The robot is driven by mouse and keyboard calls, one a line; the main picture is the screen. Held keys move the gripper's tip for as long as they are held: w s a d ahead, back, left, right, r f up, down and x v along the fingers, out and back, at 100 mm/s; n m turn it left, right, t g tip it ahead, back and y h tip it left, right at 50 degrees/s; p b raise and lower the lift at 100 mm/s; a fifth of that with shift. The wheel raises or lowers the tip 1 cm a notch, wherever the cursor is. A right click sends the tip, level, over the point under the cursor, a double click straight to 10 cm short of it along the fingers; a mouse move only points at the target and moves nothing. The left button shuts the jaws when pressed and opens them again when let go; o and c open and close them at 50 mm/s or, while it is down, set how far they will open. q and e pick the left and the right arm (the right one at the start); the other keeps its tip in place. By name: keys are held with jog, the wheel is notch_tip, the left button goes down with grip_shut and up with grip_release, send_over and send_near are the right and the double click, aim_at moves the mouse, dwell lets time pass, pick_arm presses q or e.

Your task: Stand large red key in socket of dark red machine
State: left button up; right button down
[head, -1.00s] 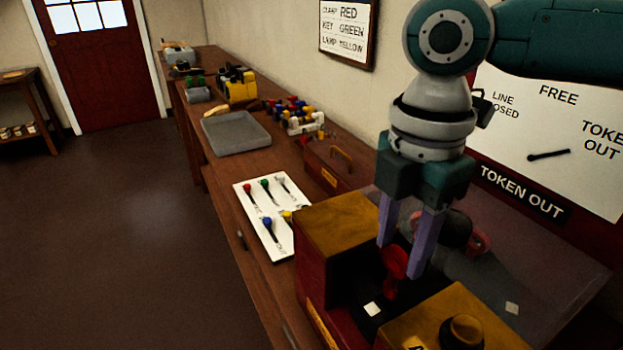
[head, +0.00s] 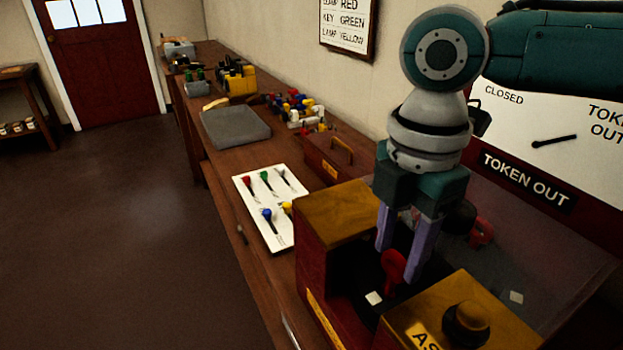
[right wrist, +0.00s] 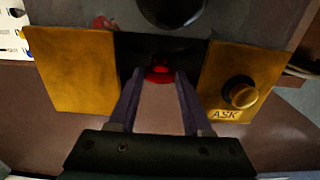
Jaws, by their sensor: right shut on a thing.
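The dark red machine (head: 318,262) stands on the bench at the lower right, with brass-coloured tops on both sides of a dark recess. The large red key (head: 393,266) is upright in the head view, its round head between the fingers of my right gripper (head: 402,262). The gripper is shut on it, pointing down over the recess. In the right wrist view the red key (right wrist: 159,76) shows between the fingertips (right wrist: 162,80). The key's lower end and the socket are hidden, so I cannot tell whether it is seated. My left gripper is out of view.
A brass block with a round knob (head: 467,322) is close to the right of the gripper. A white board with several small coloured keys (head: 268,205), a grey tray (head: 236,127) and a red box (head: 335,160) lie farther along the bench.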

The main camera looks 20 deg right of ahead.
jog(key=shift+f+b, duration=0.5)
jog(key=shift+f, duration=0.5)
jog(key=shift+c, duration=1.3)
grip_release()
jog(key=shift+r, duration=0.1)
notch_tip(320, 180, up, 7)
jog(key=p, duration=0.8)
